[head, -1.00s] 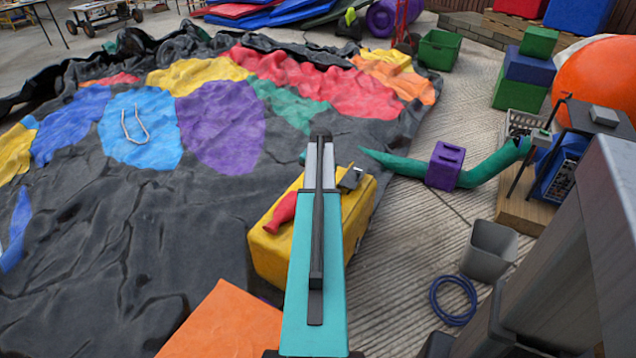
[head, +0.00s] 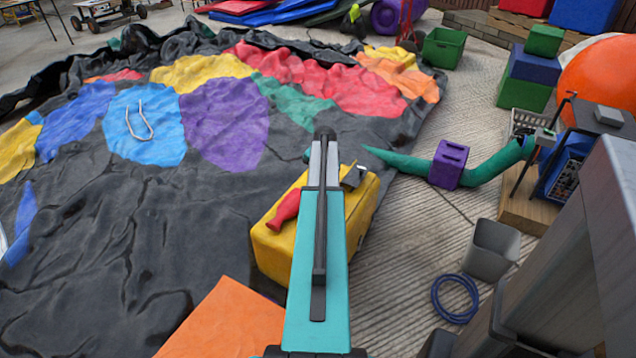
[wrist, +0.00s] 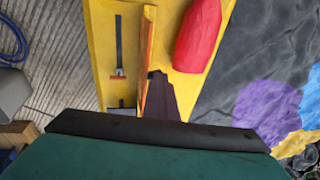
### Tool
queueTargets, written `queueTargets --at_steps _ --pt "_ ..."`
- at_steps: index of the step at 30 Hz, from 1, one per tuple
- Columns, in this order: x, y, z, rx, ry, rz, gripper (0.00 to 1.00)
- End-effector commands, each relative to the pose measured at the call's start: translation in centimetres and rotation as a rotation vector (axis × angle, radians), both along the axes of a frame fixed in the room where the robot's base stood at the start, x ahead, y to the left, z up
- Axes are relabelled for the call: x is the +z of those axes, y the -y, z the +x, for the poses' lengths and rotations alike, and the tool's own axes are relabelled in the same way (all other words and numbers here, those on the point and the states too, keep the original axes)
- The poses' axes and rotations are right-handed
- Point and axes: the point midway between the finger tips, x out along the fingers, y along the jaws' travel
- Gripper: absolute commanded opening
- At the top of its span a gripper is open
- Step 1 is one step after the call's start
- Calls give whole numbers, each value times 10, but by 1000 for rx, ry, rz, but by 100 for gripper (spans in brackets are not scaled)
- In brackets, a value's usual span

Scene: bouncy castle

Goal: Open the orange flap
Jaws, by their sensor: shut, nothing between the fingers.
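An orange panel (head: 225,322), which looks like the orange flap, lies at the bottom of the head view, left of my arm. Its lower part is cut off by the picture edge. The gripper is over the yellow box (head: 275,245), apart from the orange panel. The box also shows in the wrist view (wrist: 110,20).
A red object (head: 284,210) lies on the yellow box. Black sheeting with coloured patches (head: 90,240) spreads to the left. On the right are a grey bin (head: 490,250), a blue ring (head: 437,298) and a green tube (head: 490,172) through a purple block (head: 449,163).

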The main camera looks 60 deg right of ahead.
Motion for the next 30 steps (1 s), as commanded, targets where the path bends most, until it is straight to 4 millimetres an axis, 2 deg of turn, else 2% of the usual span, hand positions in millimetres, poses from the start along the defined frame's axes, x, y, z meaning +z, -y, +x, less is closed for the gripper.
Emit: queueTargets --at_steps 7,20,26,30 --pt "-7 -1 -12 -2 -9 5 0" --pt "-10 -1 -15 -3 -13 9 0" --pt "-4 -3 -15 -2 -13 10 0" --pt "8 -5 -15 -1 -10 8 0"
